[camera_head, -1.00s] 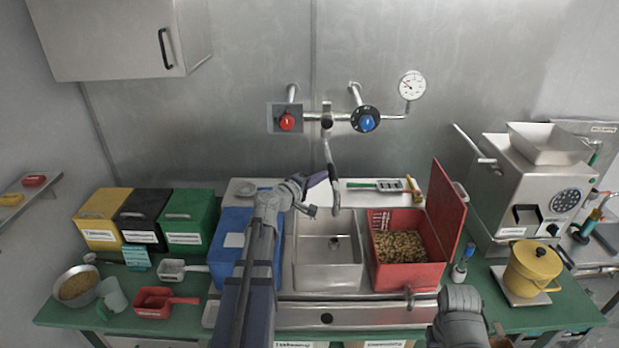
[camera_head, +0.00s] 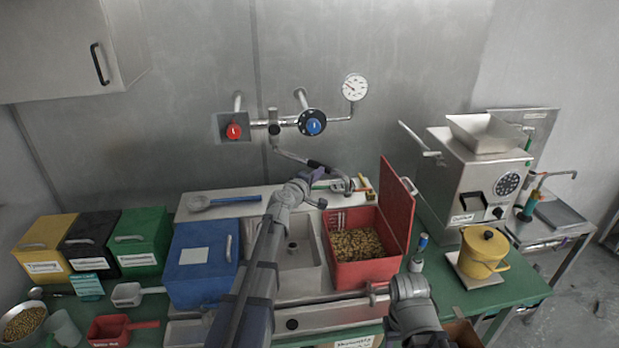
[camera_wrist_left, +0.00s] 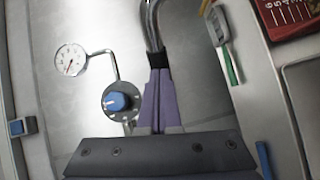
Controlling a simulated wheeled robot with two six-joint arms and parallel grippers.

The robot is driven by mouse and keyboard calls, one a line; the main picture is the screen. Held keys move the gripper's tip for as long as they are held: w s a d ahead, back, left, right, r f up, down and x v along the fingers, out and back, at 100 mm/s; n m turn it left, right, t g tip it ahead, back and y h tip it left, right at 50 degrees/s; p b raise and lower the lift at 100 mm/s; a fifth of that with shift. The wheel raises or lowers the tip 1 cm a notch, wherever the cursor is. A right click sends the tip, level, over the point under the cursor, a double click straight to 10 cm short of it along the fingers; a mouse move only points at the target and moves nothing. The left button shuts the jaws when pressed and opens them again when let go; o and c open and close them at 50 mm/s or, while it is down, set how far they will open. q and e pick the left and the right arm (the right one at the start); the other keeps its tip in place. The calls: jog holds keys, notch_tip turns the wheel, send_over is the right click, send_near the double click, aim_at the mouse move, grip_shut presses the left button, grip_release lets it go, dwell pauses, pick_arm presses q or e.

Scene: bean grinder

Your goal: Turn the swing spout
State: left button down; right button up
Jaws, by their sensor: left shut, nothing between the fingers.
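The swing spout (camera_head: 292,156) is a bent metal pipe hanging from the wall tap between the red and blue knobs. Its outer arm points right, with its end near the back of the red bin. My left gripper (camera_head: 320,172) is shut and empty beside the spout's outer part. In the left wrist view, the purple fingers (camera_wrist_left: 158,75) are together, with the spout pipe (camera_wrist_left: 152,28) just beyond their tips. They look close to or against its black collar; exact contact is hard to tell. My right arm is at the lower right; its fingers do not show.
The sink (camera_head: 290,285) lies below the spout. An open red bin of beans (camera_head: 365,275) stands right of it, its lid upright. A blue box (camera_head: 190,290) is left. A grinder (camera_head: 470,175) and yellow pot (camera_head: 484,262) stand farther right. The blue knob (camera_head: 314,126) is close by.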

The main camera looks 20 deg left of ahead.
pick_arm(q)
jog(key=shift+w+d, duration=0.25)
jog(key=shift+w, duration=0.25)
jog(key=shift+s, duration=0.1)
